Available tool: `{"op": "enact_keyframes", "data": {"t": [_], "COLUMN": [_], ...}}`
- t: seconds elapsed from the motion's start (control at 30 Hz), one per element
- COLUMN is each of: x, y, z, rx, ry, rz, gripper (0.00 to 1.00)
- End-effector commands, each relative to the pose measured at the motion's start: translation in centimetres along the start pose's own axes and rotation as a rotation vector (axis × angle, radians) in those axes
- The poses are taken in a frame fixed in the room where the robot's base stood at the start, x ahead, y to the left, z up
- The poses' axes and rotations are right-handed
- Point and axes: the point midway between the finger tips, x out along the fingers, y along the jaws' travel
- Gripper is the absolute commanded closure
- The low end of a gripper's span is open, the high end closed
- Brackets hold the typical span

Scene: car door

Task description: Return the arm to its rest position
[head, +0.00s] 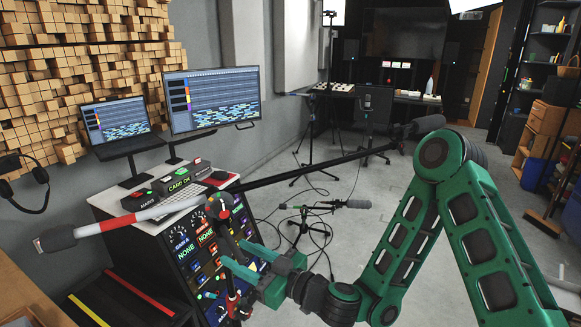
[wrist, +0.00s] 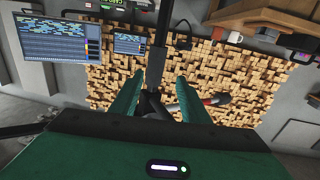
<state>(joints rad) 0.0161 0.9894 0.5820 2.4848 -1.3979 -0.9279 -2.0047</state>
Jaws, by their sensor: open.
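My green arm comes in from the right in the head view, bent at a high elbow, with its forearm sloping down to the left. My gripper (head: 238,256) is low, left of centre, with its fingers pointing left. It is open. In the wrist view its two green fingers (wrist: 160,82) stand apart, with a black stand pole (wrist: 157,50) showing between them. I cannot tell if the fingers touch the pole. In the head view the boom stand (head: 330,162) has its clamp and upright beside my fingertips, and they hide part of it.
A rack of coloured buttons (head: 190,250) stands just behind and left of my gripper. Two screens (head: 212,100) stand on the desk. A low microphone stand (head: 305,212) and cables are on the floor. Open floor lies behind my arm.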

Motion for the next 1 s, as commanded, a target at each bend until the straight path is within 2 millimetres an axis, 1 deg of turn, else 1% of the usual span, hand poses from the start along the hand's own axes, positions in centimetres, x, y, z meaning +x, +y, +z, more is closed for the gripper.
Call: {"op": "enact_keyframes", "data": {"t": [0.03, 0.13, 0.23, 0.3, 0.37, 0.43, 0.57, 0.67, 0.7, 0.77, 0.8, 0.87, 0.9, 0.97, 1.0], "x": [-0.4, -1.4, -2.9, -4.2, -5.4, -7.1, -10.9, -14.5, -16.1, -18.6, -20.4, -23.1, -25.1, -28.1, -30.2], "y": [-0.3, -1.0, -1.4, -1.3, -0.9, -0.1, 2.0, 4.2, 5.1, 6.6, 7.5, 8.9, 9.8, 11.1, 11.7], "z": [-0.5, -0.5, 0.2, 1.0, 1.8, 2.8, 4.6, 5.7, 6.0, 6.3, 6.5, 6.4, 6.3, 6.0, 5.6], "rx": [-0.03, -0.072, -0.104, -0.117, -0.125, -0.125, -0.105, -0.07, -0.051, -0.016, 0.01, 0.056, 0.091, 0.148, 0.191], "ry": [-0.003, -0.039, -0.108, -0.173, -0.238, -0.323, -0.5, -0.646, -0.704, -0.792, -0.848, -0.931, -0.983, -1.056, -1.102], "rz": [-0.036, -0.122, -0.201, -0.246, -0.274, -0.295, -0.298, -0.263, -0.24, -0.197, -0.164, -0.102, -0.056, 0.023, 0.078], "gripper": [0.58, 0.58, 0.58, 0.58, 0.58, 0.58, 0.58, 0.58, 0.58, 0.58, 0.58, 0.58, 0.58, 0.58, 0.58]}}
